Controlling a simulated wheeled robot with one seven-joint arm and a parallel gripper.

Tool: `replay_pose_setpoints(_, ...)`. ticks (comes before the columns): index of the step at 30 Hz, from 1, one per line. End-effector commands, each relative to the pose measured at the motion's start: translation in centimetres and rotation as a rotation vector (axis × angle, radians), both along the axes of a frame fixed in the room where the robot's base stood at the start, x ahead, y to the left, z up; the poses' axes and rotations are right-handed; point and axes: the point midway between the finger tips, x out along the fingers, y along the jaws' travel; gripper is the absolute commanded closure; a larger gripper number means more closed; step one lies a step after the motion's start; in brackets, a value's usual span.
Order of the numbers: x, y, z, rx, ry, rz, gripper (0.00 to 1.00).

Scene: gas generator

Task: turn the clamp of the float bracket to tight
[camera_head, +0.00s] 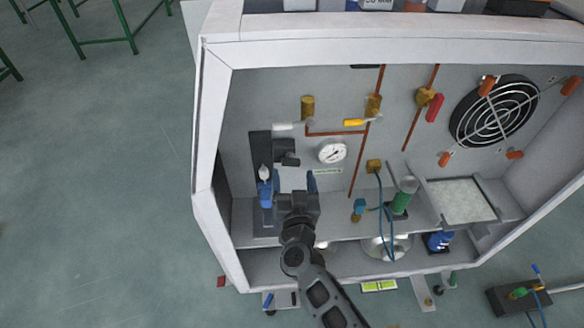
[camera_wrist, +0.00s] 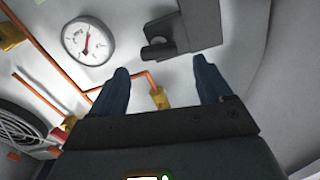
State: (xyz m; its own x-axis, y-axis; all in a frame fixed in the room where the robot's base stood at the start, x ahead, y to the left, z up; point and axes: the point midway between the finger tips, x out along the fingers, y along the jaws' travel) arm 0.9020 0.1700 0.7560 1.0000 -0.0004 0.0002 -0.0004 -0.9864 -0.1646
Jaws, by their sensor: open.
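The float bracket (camera_head: 260,152) is a dark upright plate at the left of the cabinet's back wall. Its dark clamp (camera_head: 287,155) sticks out to the right of the plate. In the wrist view the bracket (camera_wrist: 200,22) is at the top, with what looks like the round-ended clamp (camera_wrist: 156,48) at its lower left. My gripper (camera_head: 288,178) is open, just in front of and below the clamp. In the wrist view, my gripper (camera_wrist: 163,80) has two dark blue fingers spread apart with nothing between them. A small white piece (camera_head: 264,172) shows at the left finger; the finger partly hides what is there.
A pressure gauge (camera_head: 332,151) is close to the right of the clamp. Copper pipes with brass valves (camera_head: 373,105) and a fan (camera_head: 494,112) fill the right. The cabinet's left wall (camera_head: 213,140) is near the bracket. A shelf (camera_head: 335,226) runs below.

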Motion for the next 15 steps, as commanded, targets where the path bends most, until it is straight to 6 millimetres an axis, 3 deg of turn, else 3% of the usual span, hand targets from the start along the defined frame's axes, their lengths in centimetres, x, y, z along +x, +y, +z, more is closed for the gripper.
replay_pose_setpoints(6, 3.1, 0.0, -0.2, 0.000, -0.001, -0.001, 0.21)
replay_pose_setpoints(15, 4.2, 0.0, 0.0, 0.000, 0.001, 0.000, 0.21)
